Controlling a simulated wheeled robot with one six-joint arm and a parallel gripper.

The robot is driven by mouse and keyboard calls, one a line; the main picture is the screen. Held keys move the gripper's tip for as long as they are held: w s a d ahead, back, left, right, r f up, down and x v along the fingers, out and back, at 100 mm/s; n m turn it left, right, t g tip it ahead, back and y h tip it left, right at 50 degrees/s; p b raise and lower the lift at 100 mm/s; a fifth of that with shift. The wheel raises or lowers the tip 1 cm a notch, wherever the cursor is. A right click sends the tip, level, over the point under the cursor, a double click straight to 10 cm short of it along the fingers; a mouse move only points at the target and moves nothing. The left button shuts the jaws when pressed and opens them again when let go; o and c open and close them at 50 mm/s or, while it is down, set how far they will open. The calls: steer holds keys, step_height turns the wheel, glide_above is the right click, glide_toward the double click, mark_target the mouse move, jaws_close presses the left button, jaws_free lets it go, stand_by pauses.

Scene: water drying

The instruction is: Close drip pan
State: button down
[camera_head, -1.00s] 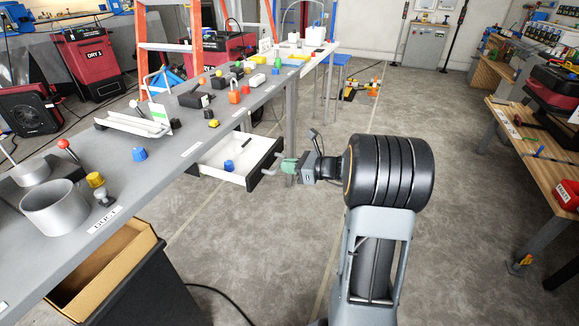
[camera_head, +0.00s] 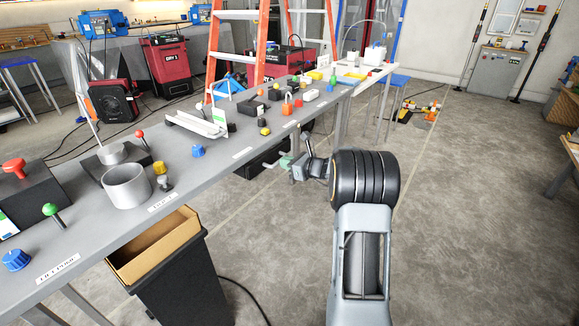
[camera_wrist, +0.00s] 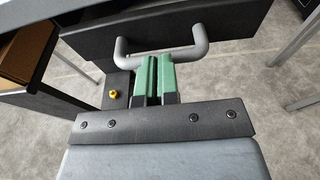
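The drip pan is the drawer under the workbench. In the wrist view its dark front panel (camera_wrist: 180,32) lies close under the bench edge, with a grey U-shaped handle (camera_wrist: 190,53) on it. In the head view only the dark front (camera_head: 258,160) shows below the bench, and the white inside is hidden. My gripper (camera_head: 284,160) is at the handle. In the wrist view its green fingers (camera_wrist: 156,62) stand side by side, nearly together, with their tips over the handle bar. They look shut, with nothing clearly held between them.
The grey workbench (camera_head: 228,155) carries a metal cup (camera_head: 127,187), knobs and small coloured parts. A dark bin with a cardboard box (camera_head: 150,250) stands below its near part. An orange ladder (camera_head: 263,40) stands behind.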

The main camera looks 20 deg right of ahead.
steer(key=shift+w+a+r, duration=0.15)
steer(key=shift+a, duration=0.1)
steer(key=p+v, duration=0.2)
steer(key=v, duration=1.2)
steer(key=shift+d, duration=0.25)
